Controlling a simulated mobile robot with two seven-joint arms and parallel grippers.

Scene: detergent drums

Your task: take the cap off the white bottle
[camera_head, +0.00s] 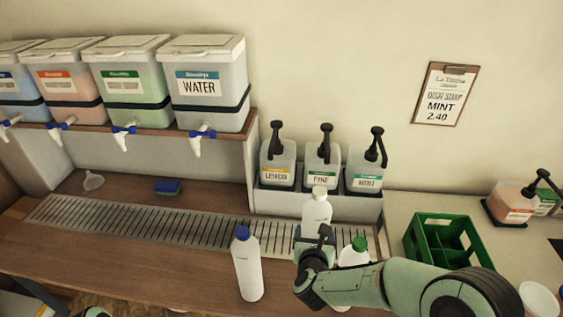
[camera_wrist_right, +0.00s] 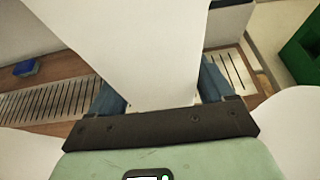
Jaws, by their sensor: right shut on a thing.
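A white bottle (camera_head: 316,212) with a white cap (camera_head: 319,192) stands upright at the back of the drip grate, in front of the pump bottles. The cap is on it. My right gripper (camera_head: 314,238) is shut on this bottle, and its arm hides the lower part. In the right wrist view the white bottle (camera_wrist_right: 135,45) fills the space between the blue fingers of the gripper (camera_wrist_right: 160,95). My left gripper is out of view; only a bit of my left arm shows at the bottom left edge.
A blue-capped bottle (camera_head: 247,268) stands left of my right gripper; a green-capped bottle (camera_head: 354,255) stands right, partly behind my arm. Pump bottles (camera_head: 323,167) stand in a holder behind. A green crate (camera_head: 428,240) is at right. The grate (camera_head: 150,221) is clear at left.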

